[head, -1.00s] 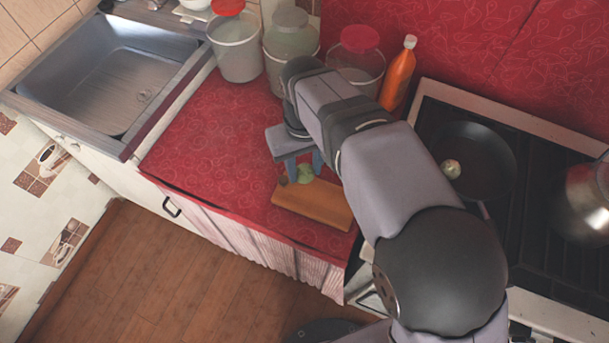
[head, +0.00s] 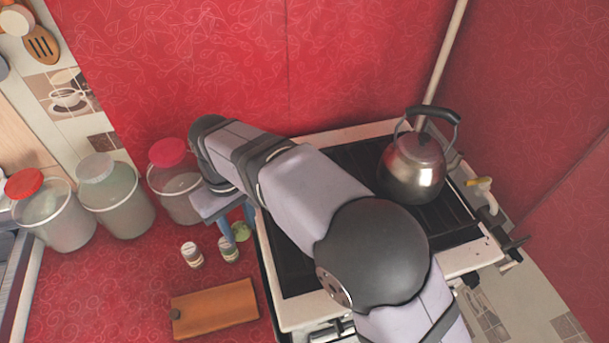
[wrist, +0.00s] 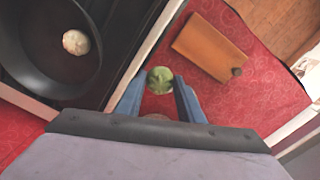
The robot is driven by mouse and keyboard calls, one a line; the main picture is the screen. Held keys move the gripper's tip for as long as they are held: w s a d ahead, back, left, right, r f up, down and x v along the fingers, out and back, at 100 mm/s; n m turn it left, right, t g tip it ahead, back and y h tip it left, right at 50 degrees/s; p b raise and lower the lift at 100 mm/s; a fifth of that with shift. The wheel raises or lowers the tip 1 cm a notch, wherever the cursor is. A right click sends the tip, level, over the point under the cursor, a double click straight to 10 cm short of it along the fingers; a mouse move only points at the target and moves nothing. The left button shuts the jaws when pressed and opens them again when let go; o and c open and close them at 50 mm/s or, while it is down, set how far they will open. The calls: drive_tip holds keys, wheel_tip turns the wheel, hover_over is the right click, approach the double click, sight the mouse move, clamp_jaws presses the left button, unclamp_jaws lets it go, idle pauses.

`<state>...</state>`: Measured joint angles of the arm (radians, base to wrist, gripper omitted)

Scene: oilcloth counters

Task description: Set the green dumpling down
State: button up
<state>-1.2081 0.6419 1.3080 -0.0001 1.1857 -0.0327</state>
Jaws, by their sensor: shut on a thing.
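The green dumpling (wrist: 160,80) is held between the blue fingers of my gripper (wrist: 159,96) in the wrist view. It also shows in the head view (head: 241,231), partly behind the fingers (head: 237,228), above the red counter near the stove's left edge. My gripper is shut on it. The wooden board (head: 215,308) lies on the counter, clear of the gripper, with a small brown round thing (head: 175,313) at its left end. A pale dumpling (wrist: 76,42) lies in the dark pan (wrist: 85,88); my arm hides the pan in the head view.
Two small labelled jars (head: 192,255) (head: 228,250) stand just left of the gripper. Several tubs with lids, one red-topped (head: 170,153), line the back. A metal kettle (head: 415,165) stands on the stove (head: 365,160). Bare red counter (head: 110,275) lies left of the board.

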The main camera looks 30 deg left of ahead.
drive_tip(key=w+d+r+p, duration=0.2)
drive_tip(key=w+d, duration=0.4)
drive_tip(key=w, duration=0.3)
drive_tip(key=w+d+r+p, duration=0.2)
drive_tip(key=w+d+r, duration=0.2)
drive_tip(key=w+d, duration=0.3)
drive_tip(key=shift+w+m, duration=0.4)
drive_tip(key=shift+w, duration=0.9)
drive_tip(key=shift+f, duration=0.1)
drive_tip(key=shift+f+p, duration=1.8)
drive_tip(key=shift+f, duration=3.15)
drive_tip(key=shift+f, duration=0.15)
drive_tip(key=o, duration=0.6)
